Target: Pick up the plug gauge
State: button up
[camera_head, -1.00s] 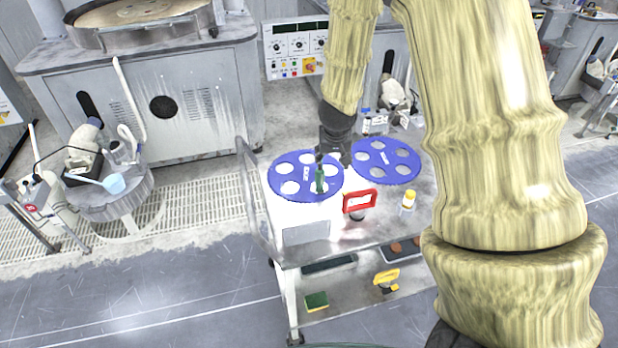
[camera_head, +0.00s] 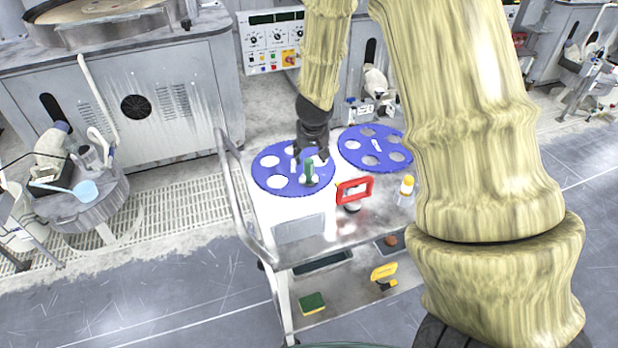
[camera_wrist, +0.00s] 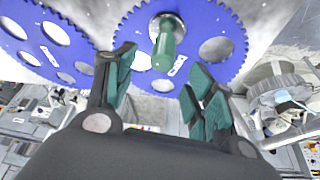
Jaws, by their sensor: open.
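The plug gauge (camera_head: 309,170) has a green handle and stands upright on the left blue platen disc (camera_head: 268,183) on the cart. In the wrist view the plug gauge (camera_wrist: 165,45) shows its green handle pointing toward the camera, with a metal end at the blue disc (camera_wrist: 217,18). My gripper (camera_head: 312,150) is just behind and above the plug gauge in the head view. In the wrist view my gripper (camera_wrist: 158,92) is open, with green-padded fingers apart and the handle's near end ahead of the gap between them. The fingers do not appear to touch it.
A second blue disc (camera_head: 376,149) lies to the right on the cart. A red-handled tool (camera_head: 354,188) and a yellow-capped bottle (camera_head: 406,189) stand near the plug gauge. A sponge (camera_head: 312,303) and a yellow-handled tool (camera_head: 384,272) sit on the lower shelf.

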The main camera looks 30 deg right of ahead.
aim_at(310, 160)
jog(key=x, duration=0.3)
jog(key=shift+f, duration=0.2)
jog(key=shift+p+x, duration=0.5)
jog(key=shift+x, duration=2.55)
jog(key=shift+w+a, duration=0.1)
grip_shut()
